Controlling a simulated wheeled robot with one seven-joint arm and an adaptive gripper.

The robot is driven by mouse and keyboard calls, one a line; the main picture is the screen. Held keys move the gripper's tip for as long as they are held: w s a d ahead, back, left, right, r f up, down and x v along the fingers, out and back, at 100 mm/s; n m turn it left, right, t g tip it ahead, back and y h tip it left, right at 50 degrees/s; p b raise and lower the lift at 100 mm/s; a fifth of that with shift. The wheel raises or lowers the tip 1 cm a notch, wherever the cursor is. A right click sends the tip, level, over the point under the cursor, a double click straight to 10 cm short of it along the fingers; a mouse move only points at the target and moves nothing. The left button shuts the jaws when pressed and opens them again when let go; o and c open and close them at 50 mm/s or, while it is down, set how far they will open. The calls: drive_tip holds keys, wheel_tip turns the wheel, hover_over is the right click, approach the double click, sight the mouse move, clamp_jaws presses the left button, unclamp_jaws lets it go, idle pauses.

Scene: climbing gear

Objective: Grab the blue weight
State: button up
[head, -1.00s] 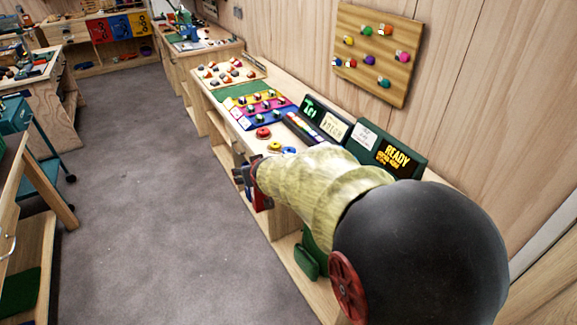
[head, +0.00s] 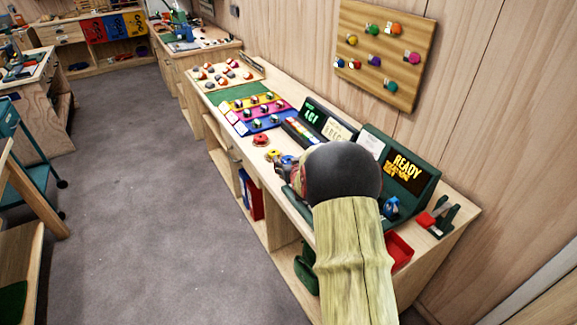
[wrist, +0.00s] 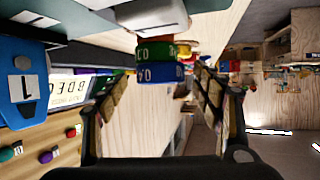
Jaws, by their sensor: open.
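The blue weight (wrist: 160,74) is a short round piece with white marking on its side. In the head view the blue weight (head: 288,160) shows only partly beside my gripper (head: 281,168), near the red weight (head: 260,139) and the yellow weight (head: 273,154). My gripper's two fingers (wrist: 165,74) are spread apart and nothing is held. The blue weight looks a little beyond the fingertips; I cannot tell the exact gap.
Dark green display stands (head: 410,160) rise along the bench behind my arm. A coloured sorting mat (head: 258,112) lies farther along. Grey floor (head: 150,220) is open left of the bench.

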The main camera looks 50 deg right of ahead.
drive_tip(key=shift+w+d+f, duration=0.25)
drive_tip(key=shift+w+d, duration=0.15)
drive_tip(key=shift+w, duration=0.15)
drive_tip(key=c, duration=1.5)
drive_tip(key=shift+r, duration=0.15)
drive_tip(key=shift+c, duration=0.7)
